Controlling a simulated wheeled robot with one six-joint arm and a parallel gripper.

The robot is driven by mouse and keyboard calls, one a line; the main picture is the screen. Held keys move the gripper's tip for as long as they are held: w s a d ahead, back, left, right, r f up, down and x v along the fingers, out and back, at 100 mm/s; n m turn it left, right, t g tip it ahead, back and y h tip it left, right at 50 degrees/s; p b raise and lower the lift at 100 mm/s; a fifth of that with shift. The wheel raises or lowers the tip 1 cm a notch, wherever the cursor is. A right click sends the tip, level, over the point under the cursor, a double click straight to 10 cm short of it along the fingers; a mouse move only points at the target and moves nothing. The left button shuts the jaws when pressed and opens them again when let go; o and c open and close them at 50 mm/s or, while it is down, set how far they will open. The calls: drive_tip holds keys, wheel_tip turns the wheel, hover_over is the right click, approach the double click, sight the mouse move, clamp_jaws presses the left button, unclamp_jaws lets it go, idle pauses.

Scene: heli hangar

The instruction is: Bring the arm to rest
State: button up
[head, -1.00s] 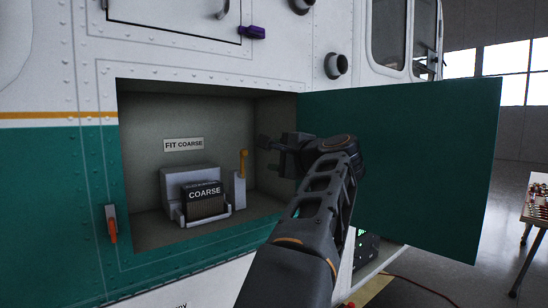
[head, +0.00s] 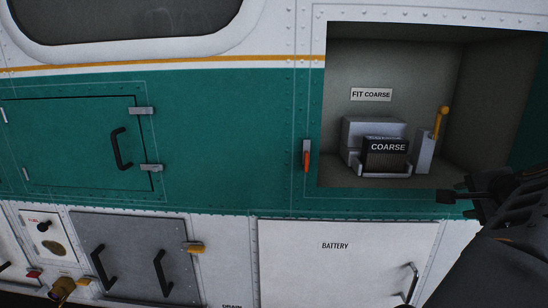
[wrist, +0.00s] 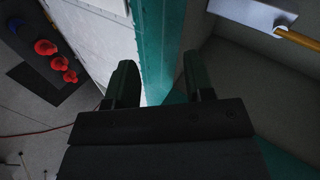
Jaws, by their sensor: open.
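My gripper (head: 462,195) is at the right edge of the head view, in front of the lower right of the open bay (head: 345,120). In the wrist view its two fingers (wrist: 155,82) are apart with nothing between them. Beyond them is the green and white edge of the bay opening. My arm reaches in from the lower right corner. In the bay, a dark block marked COARSE (head: 388,155) sits in a grey holder (head: 365,132). A yellow-handled lever (head: 440,122) stands to its right, apart from my gripper in the head view.
A FIT COARSE label (head: 371,95) is on the bay's back wall. An orange latch (head: 306,155) is left of the opening. A closed green hatch (head: 75,145) and a BATTERY panel (head: 340,262) are nearby. Red round items (wrist: 58,60) lie on a dark mat in the wrist view.

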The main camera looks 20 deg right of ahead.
drive_tip(key=w+a+f+n+g+y, duration=0.25)
drive_tip(key=a+f+n, duration=0.35)
drive_tip(key=a+f, duration=0.3)
drive_tip(key=w+a+f+n+g+y, duration=0.1)
drive_tip(key=w+a+f+n+g, duration=0.15)
drive_tip(key=a+f+n, duration=0.45)
drive_tip(key=a+f+n+y, duration=0.1)
drive_tip(key=a+f+n, duration=0.2)
drive_tip(key=a, duration=0.7)
drive_tip(key=a+f+n, duration=0.3)
drive_tip(key=a+n, duration=0.1)
drive_tip(key=a, duration=0.6)
drive_tip(key=shift+s+a+f+n+g+y, duration=0.15)
drive_tip(key=shift+s+f+n+g+y, duration=0.1)
drive_tip(key=shift+n+g+y, duration=0.1)
